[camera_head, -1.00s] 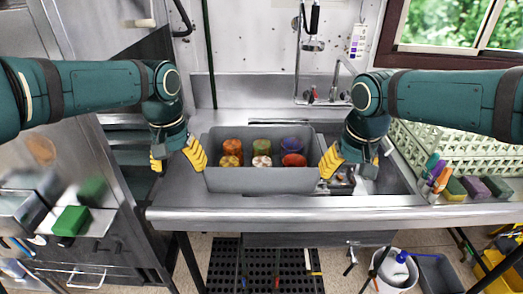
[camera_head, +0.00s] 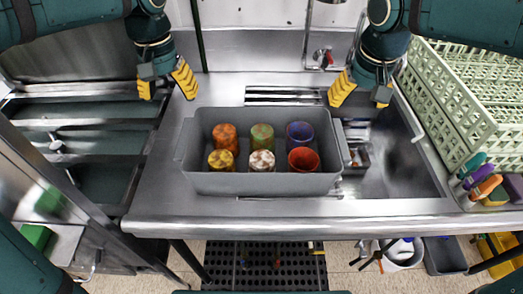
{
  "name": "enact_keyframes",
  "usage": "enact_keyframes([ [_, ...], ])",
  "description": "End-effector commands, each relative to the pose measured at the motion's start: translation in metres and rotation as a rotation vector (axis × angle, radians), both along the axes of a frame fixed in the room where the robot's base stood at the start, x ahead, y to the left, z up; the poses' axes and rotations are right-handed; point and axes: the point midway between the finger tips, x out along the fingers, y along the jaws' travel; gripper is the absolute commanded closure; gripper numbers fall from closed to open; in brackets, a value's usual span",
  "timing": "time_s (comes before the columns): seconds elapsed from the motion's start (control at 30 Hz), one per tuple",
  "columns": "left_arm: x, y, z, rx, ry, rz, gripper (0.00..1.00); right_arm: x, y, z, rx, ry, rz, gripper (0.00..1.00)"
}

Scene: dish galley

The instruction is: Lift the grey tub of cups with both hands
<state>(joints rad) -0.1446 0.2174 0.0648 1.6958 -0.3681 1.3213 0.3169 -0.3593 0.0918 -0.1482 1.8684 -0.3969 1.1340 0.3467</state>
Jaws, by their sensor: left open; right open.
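The grey tub (camera_head: 262,184) sits on the steel counter in the head view, upright, with a lip at each short end. Several cups stand in it in two rows: orange (camera_head: 225,136), green (camera_head: 262,136) and purple (camera_head: 299,135) behind, yellow (camera_head: 222,160), white-and-brown (camera_head: 261,161) and red (camera_head: 303,160) in front. My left gripper (camera_head: 165,86) is open and empty, up and left of the tub's back left corner. My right gripper (camera_head: 362,92) is open and empty, up and right of the back right corner. Neither touches the tub.
A sink basin (camera_head: 395,155) with small items lies right of the tub. A faucet (camera_head: 322,57) stands behind. Bare counter (camera_head: 160,195) shows at the left and front.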

Motion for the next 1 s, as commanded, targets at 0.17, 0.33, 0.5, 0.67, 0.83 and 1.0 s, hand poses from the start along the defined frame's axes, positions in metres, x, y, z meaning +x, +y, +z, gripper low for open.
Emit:
enact_keyframes([
  [0.17, 0.000, 0.000, -0.006, 0.001, 0.002, 0.000, 0.33, 0.001, 0.000, -0.006, -0.001, 0.002, 0.000, 0.33],
  [0.33, 0.000, 0.000, -0.027, 0.001, 0.004, 0.000, 0.33, 0.003, 0.000, -0.027, -0.001, 0.004, 0.001, 0.33],
  [0.5, -0.001, 0.000, -0.058, 0.000, 0.006, 0.000, 0.33, 0.008, 0.000, -0.057, -0.002, 0.005, 0.000, 0.33],
  [0.67, -0.001, 0.000, -0.086, 0.001, 0.004, 0.000, 0.33, 0.012, 0.000, -0.086, -0.001, 0.005, 0.000, 0.33],
  [0.83, -0.001, 0.000, -0.113, 0.000, 0.004, 0.001, 0.33, 0.016, 0.000, -0.112, -0.001, 0.004, 0.000, 0.33],
  [1.0, 0.000, 0.000, -0.131, 0.000, 0.001, -0.001, 0.33, 0.019, 0.000, -0.130, -0.001, 0.003, 0.000, 0.33],
])
